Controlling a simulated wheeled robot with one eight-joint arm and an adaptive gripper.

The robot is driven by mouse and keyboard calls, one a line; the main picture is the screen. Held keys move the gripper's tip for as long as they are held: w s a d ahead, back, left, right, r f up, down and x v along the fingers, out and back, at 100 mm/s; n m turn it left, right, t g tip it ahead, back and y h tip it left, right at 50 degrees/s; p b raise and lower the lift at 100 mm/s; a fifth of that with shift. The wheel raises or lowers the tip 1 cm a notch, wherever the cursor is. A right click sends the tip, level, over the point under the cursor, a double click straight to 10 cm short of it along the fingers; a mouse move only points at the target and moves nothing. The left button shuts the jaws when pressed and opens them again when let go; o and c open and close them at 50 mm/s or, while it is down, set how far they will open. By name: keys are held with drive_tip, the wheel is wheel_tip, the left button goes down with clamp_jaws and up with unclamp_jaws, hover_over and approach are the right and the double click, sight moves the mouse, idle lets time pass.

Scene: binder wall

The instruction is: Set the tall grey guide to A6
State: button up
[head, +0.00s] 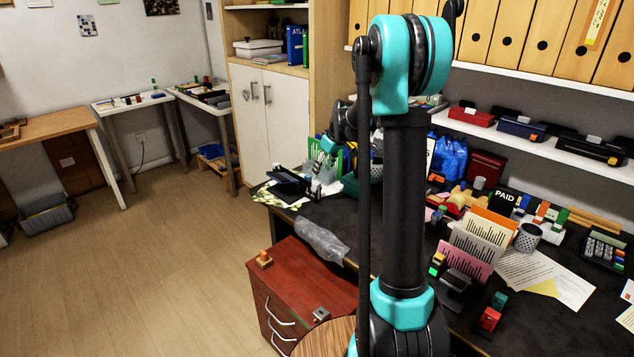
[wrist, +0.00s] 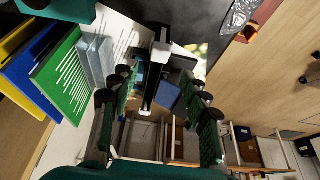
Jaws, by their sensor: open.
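In the wrist view, an upright dark bar with pale edges (wrist: 155,75) stands between my open fingers; it looks like the tall guide, but I cannot read any size mark. My gripper (wrist: 158,82) has its green-padded fingers spread on both sides of the bar, with gaps visible. A dark device with a blue-grey part (wrist: 170,95) lies behind the bar. In the head view, a black desk device (head: 289,182) sits at the desk's left end, just left of my gripper, which is mostly hidden by my arm. The A6 mark is not legible.
Blue, yellow and green folders (wrist: 62,80) stand close to the left finger. A clear plastic bag (head: 322,240) lies on the desk's front edge, above a red drawer cabinet (head: 300,285). Stamps, cards and a mesh cup (head: 528,237) crowd the desk's right.

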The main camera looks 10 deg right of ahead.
sight(317, 182)
drive_tip(key=x, duration=0.7)
drive_tip(key=shift+f, duration=0.35)
clamp_jaws()
